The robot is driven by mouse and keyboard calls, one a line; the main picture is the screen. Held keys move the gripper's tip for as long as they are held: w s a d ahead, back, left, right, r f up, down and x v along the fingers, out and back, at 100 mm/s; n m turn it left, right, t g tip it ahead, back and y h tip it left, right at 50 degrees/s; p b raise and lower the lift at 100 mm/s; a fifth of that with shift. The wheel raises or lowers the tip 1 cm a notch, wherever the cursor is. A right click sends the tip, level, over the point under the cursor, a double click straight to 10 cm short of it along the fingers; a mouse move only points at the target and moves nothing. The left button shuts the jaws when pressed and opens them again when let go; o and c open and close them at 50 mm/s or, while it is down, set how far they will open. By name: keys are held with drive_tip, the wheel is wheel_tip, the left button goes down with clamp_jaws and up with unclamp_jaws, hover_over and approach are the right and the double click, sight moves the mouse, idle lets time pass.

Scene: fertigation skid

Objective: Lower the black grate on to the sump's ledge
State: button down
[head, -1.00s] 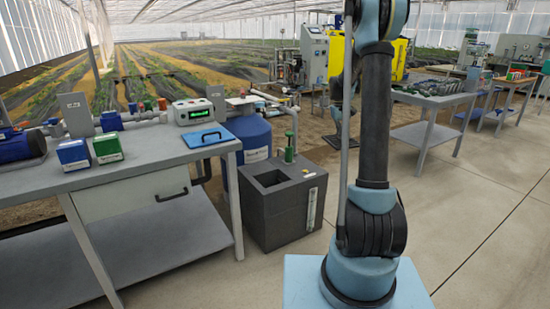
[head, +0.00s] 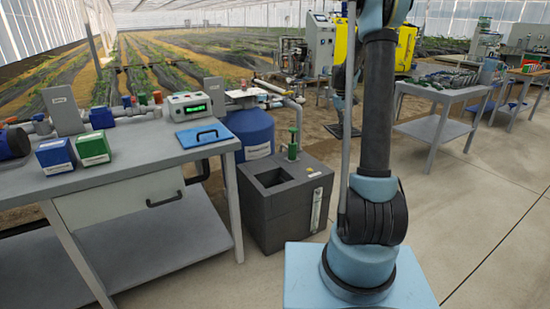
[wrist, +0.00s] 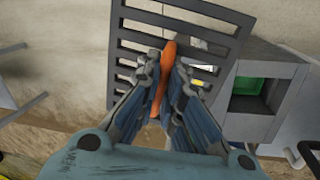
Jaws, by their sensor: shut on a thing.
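The sump (head: 262,216) is a dark grey box on the floor in the head view, with a square opening in its top. A grey box with a square opening (wrist: 287,71), green inside, at the right of the wrist view looks like the sump. The black grate (wrist: 215,18) hangs at the top middle of the wrist view, left of that opening and apart from it in the picture. My gripper (wrist: 165,72) is shut on the grate's orange handle (wrist: 162,82). Its fingers hide part of the grate. Grate and gripper do not show in the head view.
A grey bench (head: 120,160) stands left of the sump, holding a blue clipboard (head: 203,135) and small boxes. A blue barrel (head: 250,130) stands behind the sump. A green-handled fitting (head: 293,145) rises from the sump's top.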

drive_tip(key=w+a+f+n+y, duration=0.1)
drive_tip(key=a+f+n, duration=0.6)
drive_tip(key=a, duration=0.4)
drive_tip(key=w+a+f+n+t+y, duration=0.1)
drive_tip(key=a+f+n, duration=0.55)
drive_tip(key=a, duration=0.45)
drive_tip(key=w+a+f+n+y, duration=0.1)
drive_tip(key=a+f+n, duration=0.6)
drive_tip(key=a, duration=0.5)
wheel_tip(320, 180, down, 15)
drive_tip(key=shift+d+n, duration=0.15)
drive_tip(key=shift+n, duration=0.2)
drive_tip(key=shift+s+r, duration=0.1)
drive_tip(key=c, duration=1.7)
unclamp_jaws()
drive_tip(key=shift+o, duration=0.2)
drive_tip(key=shift+r, duration=0.1)
wheel_tip(320, 180, up, 10)
